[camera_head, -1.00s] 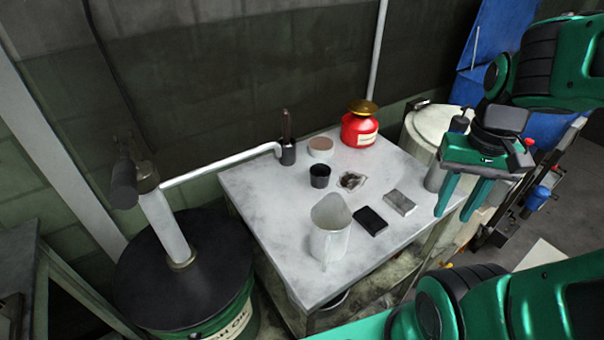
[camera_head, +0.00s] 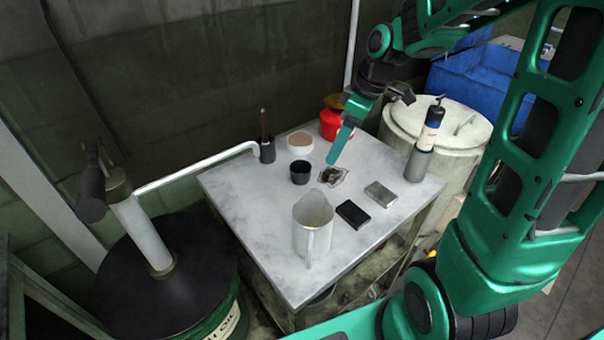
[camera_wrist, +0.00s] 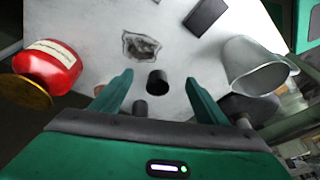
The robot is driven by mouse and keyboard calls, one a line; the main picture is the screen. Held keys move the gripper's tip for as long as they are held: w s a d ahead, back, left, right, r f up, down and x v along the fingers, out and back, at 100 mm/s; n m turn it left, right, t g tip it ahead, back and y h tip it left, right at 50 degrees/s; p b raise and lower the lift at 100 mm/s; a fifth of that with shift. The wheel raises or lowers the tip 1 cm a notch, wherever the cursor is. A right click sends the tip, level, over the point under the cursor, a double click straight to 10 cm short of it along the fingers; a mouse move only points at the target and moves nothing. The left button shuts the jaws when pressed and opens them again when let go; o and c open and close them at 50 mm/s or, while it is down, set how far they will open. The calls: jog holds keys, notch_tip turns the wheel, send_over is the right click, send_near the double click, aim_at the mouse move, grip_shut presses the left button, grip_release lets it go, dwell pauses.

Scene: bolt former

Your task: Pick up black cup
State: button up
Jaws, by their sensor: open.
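In the wrist view, the gripper (camera_wrist: 159,78) is open and empty. The cup (camera_wrist: 158,84) appears between its two fingertips, apart from them and farther off.
A dark holder (camera_head: 267,151) with a stick and a round white tub (camera_head: 300,143) stand behind the cup. A red can (camera_head: 331,122), a metal jug (camera_head: 312,222), a dark block (camera_head: 353,214), a grey block (camera_head: 381,193) and a bottle (camera_head: 421,150) surround it. Front-left tabletop is clear.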

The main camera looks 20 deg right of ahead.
aim_at(300, 166)
jog(key=w+a+f+n, duration=0.1)
jog(key=w+a+f, duration=0.1)
jog(key=w+a+f+n+y, duration=0.1)
jog(key=w+a+f+n, duration=0.1)
jog(key=w+a+f, duration=0.1)
jog(key=shift+w+a+f+n, duration=0.1)
jog(key=shift+w+a+n, duration=0.1)
jog(key=shift+n, duration=0.1)
jog(key=shift+a+x, duration=0.15)
jog(key=shift+x, duration=1.45)
jog(key=shift+a+x, duration=0.15)
jog(key=shift+x, duration=1.5)
jog(key=shift+w, duration=0.1)
jog(key=c, duration=1.2)
jog(key=shift+o, duration=0.2)
jog(key=shift+r, duration=0.25)
